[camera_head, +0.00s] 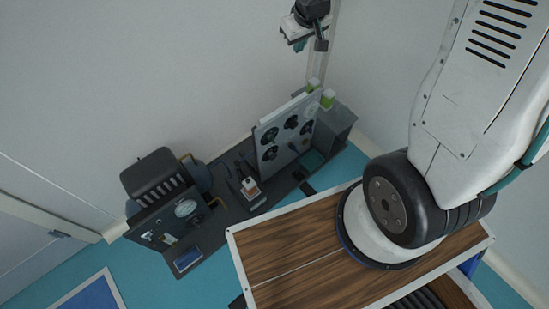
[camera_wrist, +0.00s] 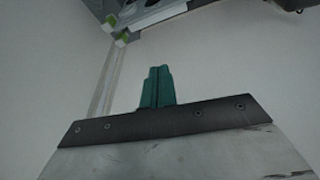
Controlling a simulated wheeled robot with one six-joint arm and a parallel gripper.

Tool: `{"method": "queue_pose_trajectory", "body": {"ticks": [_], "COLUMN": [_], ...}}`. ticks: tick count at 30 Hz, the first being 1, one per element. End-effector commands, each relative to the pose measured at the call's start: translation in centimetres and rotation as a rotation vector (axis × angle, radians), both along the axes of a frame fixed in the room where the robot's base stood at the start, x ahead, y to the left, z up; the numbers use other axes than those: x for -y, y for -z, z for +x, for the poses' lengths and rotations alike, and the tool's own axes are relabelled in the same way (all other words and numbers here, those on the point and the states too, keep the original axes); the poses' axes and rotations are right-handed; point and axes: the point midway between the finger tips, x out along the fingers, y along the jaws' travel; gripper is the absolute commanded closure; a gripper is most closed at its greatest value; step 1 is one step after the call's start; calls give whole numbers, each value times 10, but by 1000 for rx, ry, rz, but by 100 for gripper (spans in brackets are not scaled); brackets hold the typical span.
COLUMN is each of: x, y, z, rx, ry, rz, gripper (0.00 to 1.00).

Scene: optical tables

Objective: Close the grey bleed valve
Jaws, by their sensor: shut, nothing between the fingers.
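I cannot make out the grey bleed valve for sure in either view. In the head view, an upright grey panel (camera_head: 267,165) carries several black round handwheels or knobs (camera_head: 291,122). A second, lower dark panel (camera_head: 152,232) at the left carries a round white-faced gauge (camera_head: 185,208) and small fittings too small to tell apart. My gripper (camera_wrist: 158,72) shows in the wrist view with its green fingers together, empty, against a plain pale wall. It touches nothing that I can see.
A wooden-topped surface (camera_head: 285,245) lies under my arm's base. A dark bench (camera_head: 232,209) stands by the wall, with a small bottle-like item (camera_head: 250,187) on it. Blue floor (camera_head: 100,262) is open at the left. Green-cornered grey equipment (camera_wrist: 150,14) is at the wrist view's top.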

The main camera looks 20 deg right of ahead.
Motion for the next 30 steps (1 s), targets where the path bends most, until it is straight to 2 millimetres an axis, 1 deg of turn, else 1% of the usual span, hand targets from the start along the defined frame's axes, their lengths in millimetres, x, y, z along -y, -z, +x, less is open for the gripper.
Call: {"method": "queue_pose_trajectory", "body": {"ticks": [1,2,3,5,6,8,9,10,11,12,14,15,17,18,19,20,21,23,24,27,30], "x": [2,2,3,4,4,4,3,2,2,1,-2,-3,-6,-8,-10,-12,-14,-19,-21,-28,-33], "y": [27,41,59,88,107,137,157,172,188,209,240,261,292,312,327,342,362,389,406,441,465], "z": [13,21,31,44,51,60,65,67,69,71,71,69,65,61,57,51,44,32,22,-1,-21], "rx": [5,14,30,51,66,89,103,115,125,141,164,179,202,217,231,242,259,282,297,334,364], "ry": [-12,-21,-33,-51,-63,-83,-95,-103,-111,-122,-139,-149,-161,-170,-176,-180,-187,-196,-199,-203,-206], "rz": [1,1,1,4,7,12,17,21,25,32,43,52,65,75,83,91,102,119,131,156,176], "gripper": [100,100,100,100,100,100,100,100,100,100,100,100,100,100,100,100,100,100,100,100,100]}}
